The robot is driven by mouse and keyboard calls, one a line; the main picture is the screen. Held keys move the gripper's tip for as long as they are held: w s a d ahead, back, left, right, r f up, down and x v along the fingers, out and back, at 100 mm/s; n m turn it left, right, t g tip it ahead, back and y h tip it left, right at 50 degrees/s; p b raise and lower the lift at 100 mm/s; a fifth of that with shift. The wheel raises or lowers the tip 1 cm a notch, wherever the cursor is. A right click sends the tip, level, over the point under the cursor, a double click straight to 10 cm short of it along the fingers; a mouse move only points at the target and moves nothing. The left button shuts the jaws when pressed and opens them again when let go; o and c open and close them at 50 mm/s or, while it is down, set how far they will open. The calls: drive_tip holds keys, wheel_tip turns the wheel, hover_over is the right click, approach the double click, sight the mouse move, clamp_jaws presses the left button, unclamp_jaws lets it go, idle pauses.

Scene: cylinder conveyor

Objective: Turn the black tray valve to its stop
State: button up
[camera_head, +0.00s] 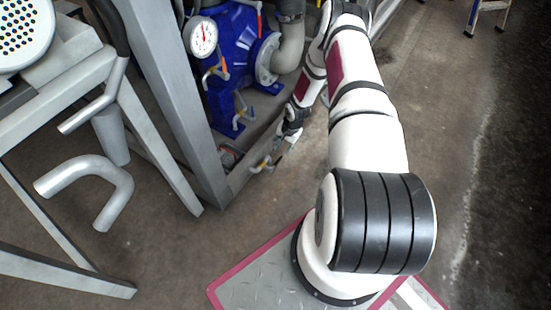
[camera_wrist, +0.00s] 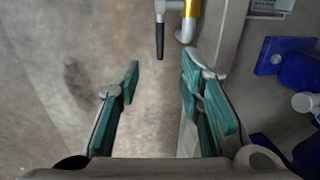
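The black valve lever (camera_wrist: 160,42) hangs from a grey valve body (camera_wrist: 166,6) beside a yellow pipe piece (camera_wrist: 189,22), at the top middle of the wrist view. My gripper (camera_wrist: 160,76) is open, with teal-padded fingers apart and nothing between them. The lever's lower end lies just beyond the gap between the fingertips and appears apart from both. In the head view my gripper (camera_head: 277,152) is small and low, beside the frame's lower rail near a small yellow-and-grey fitting (camera_head: 262,164). The black lever cannot be made out there.
A grey metal frame (camera_head: 165,90) stands left of my arm. Blue pump machinery (camera_head: 228,60) with a gauge (camera_head: 203,37) sits behind it. Blue parts (camera_wrist: 285,55) lie right of my gripper in the wrist view. Bare floor (camera_wrist: 60,90) is clear on the left there.

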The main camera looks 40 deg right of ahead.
sight(278, 161)
drive_tip(key=f+b, duration=0.1)
drive_tip(key=f, duration=0.3)
drive_tip(key=w+f+b, duration=0.1)
drive_tip(key=f+b, duration=0.1)
drive_tip(key=f, duration=0.2)
drive_tip(key=w+a+f+b, duration=0.1)
drive_tip(key=f+b, duration=0.1)
drive_tip(key=f, duration=0.2)
drive_tip(key=shift+w+f, duration=0.15)
drive_tip(key=shift+f, duration=0.05)
clamp_jaws()
